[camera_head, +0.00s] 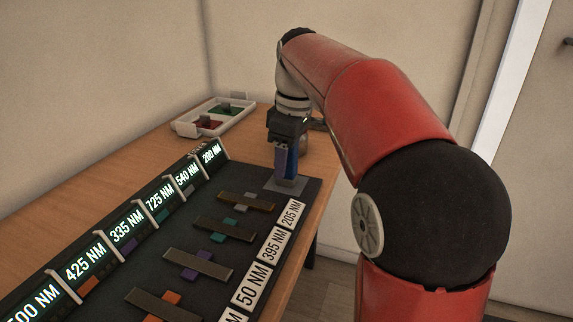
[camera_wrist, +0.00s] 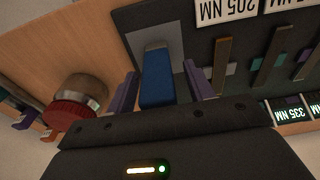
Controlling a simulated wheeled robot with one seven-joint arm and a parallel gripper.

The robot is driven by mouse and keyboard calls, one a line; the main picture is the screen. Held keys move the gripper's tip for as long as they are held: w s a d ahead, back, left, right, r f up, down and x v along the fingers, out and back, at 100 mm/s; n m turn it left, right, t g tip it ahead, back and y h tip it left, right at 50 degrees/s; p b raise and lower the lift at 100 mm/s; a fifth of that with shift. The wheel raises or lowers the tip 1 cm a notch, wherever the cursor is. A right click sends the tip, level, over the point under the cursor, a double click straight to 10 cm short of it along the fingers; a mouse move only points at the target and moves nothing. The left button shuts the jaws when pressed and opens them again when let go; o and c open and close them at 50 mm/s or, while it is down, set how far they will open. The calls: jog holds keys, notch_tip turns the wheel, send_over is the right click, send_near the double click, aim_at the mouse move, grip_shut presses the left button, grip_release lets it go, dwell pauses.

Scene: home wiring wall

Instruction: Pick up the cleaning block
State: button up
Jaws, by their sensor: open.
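The cleaning block is most likely the upright blue block (camera_head: 291,164). It stands on a small grey pad (camera_head: 285,187) at the far end of the dark board. In the wrist view the blue block (camera_wrist: 157,80) shows between the two fingers of my gripper (camera_wrist: 161,90), with the grey pad (camera_wrist: 180,55) behind it. My gripper (camera_head: 287,150) points down over the block. The fingers are open, one on each side of the block, with a narrow gap visible in the wrist view. The block's lower part is partly hidden by perspective.
A white tray (camera_head: 190,128) with coloured pieces stands at the back left.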

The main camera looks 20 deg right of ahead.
jog(key=shift+f, duration=0.1)
jog(key=c, duration=1.1)
jog(key=shift+c, duration=0.2)
notch_tip(320, 180, up, 10)
jog(key=shift+p, duration=0.9)
jog(key=o, duration=0.4)
grip_shut()
